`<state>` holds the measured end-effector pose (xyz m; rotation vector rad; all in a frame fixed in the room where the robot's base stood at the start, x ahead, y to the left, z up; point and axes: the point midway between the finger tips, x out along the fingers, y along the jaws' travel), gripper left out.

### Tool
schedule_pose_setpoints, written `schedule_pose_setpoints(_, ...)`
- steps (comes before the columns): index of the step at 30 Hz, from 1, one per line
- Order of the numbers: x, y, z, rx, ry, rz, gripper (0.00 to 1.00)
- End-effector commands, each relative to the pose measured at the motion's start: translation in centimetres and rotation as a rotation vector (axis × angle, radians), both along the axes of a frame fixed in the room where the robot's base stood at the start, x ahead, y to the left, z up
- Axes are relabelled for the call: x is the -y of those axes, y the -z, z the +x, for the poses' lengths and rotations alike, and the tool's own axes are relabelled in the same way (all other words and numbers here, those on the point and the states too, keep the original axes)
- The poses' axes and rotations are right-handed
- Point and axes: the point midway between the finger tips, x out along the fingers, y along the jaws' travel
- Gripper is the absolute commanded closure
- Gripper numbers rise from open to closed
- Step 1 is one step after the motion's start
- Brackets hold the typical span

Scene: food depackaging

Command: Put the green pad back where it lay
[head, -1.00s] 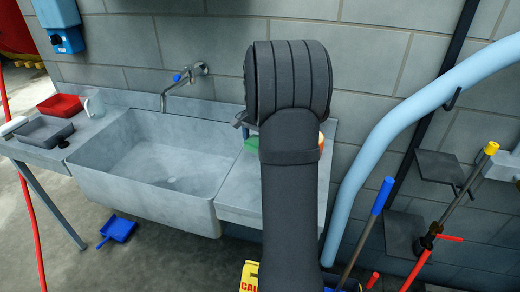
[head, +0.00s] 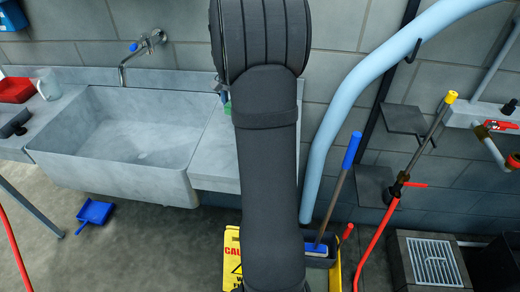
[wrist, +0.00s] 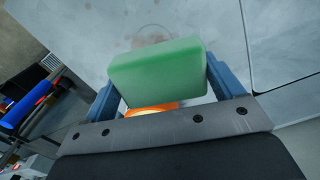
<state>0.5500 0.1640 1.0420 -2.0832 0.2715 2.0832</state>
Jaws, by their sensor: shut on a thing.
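The green pad (wrist: 158,75) is a thick block with rounded edges, held between the two blue fingers of my gripper (wrist: 163,88) in the wrist view. Behind it is the grey counter top (wrist: 80,30), with a faint ring mark and reddish-brown spots. I cannot tell whether the pad touches the counter. In the head view my arm hides the gripper and most of the pad; only a sliver of green (head: 227,108) shows beside the arm, above the counter right of the sink.
An orange object (wrist: 152,109) shows partly below the pad in the wrist view. The sink basin (head: 120,130) lies left of my arm, with a tap (head: 142,46) above it. A light blue pipe (head: 335,120) rises at the right. A yellow caution sign (head: 232,255) stands below.

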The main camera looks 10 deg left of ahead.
Motion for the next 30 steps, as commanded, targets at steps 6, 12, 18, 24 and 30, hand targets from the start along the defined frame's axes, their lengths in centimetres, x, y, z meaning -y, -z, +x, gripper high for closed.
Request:
schedule_pose_setpoints(6,9.9,-1.8,-4.3,0.002,-0.079,0.000,0.36)
schedule_pose_setpoints(12,17.0,-2.4,-9.8,0.003,-0.165,-0.001,0.36)
schedule_pose_setpoints(18,20.8,-2.4,-14.1,0.001,-0.229,0.000,0.36)
schedule_pose_setpoints(24,21.6,-2.0,-15.7,0.000,-0.259,0.000,0.36)
schedule_pose_setpoints(30,18.3,0.3,-14.3,-0.005,-0.268,0.001,0.36)
